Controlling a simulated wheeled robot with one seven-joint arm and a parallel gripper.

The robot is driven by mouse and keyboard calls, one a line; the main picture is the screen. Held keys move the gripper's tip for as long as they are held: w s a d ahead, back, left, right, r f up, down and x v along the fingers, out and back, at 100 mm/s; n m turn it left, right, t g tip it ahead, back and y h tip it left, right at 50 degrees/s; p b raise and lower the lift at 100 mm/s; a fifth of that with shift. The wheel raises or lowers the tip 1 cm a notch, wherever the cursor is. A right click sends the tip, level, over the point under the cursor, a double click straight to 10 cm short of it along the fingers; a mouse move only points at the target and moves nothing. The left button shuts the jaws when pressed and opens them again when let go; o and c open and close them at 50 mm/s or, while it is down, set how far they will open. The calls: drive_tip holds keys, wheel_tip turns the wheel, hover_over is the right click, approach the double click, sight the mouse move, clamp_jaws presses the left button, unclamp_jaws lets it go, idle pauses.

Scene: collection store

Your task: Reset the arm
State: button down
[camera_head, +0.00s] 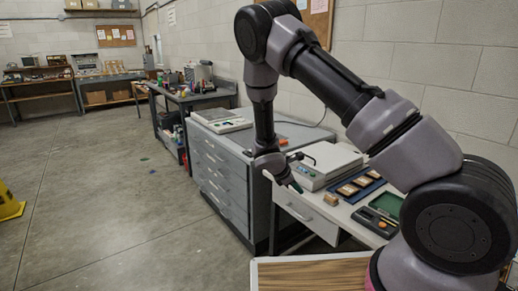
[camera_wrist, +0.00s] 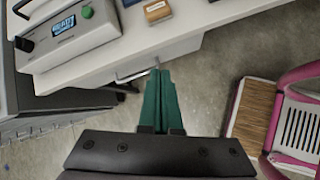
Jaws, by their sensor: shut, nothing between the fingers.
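My arm arches from the right of the head view and bends down at the left. My gripper (camera_head: 294,186) hangs at the front left edge of the white table (camera_head: 345,212). In the wrist view the two dark green fingers of my gripper (camera_wrist: 160,74) lie together, shut and with nothing between them. Their tips are in front of the drawer handle (camera_wrist: 134,75) in this view; I cannot tell whether they touch it.
On the table are a grey device with a lit display (camera_wrist: 64,27), a small wooden block (camera_head: 331,199), a blue tray (camera_head: 345,191) and a green tray (camera_head: 387,204). A grey drawer cabinet (camera_head: 222,180) stands left. Open floor (camera_head: 110,190) lies further left.

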drive_tip(key=s+d+r+m+y, duration=0.25)
drive_tip(key=r+m, duration=0.25)
drive_tip(key=r, duration=0.5)
drive_tip(key=s+d+r+m+y, duration=0.1)
drive_tip(key=s+d+r+m, duration=0.15)
drive_tip(key=r+m, duration=0.45)
drive_tip(key=s+d+r+m+y, duration=0.15)
drive_tip(key=s+r, duration=0.25)
drive_tip(key=r, duration=0.8)
drive_tip(key=s+r+m+t+y, duration=0.3)
drive_tip(key=s+r+m, duration=0.7)
drive_tip(key=s+r, duration=0.4)
drive_tip(key=s, duration=0.4)
drive_tip(key=shift+r+y, duration=0.4)
drive_tip(key=shift+d, duration=0.1)
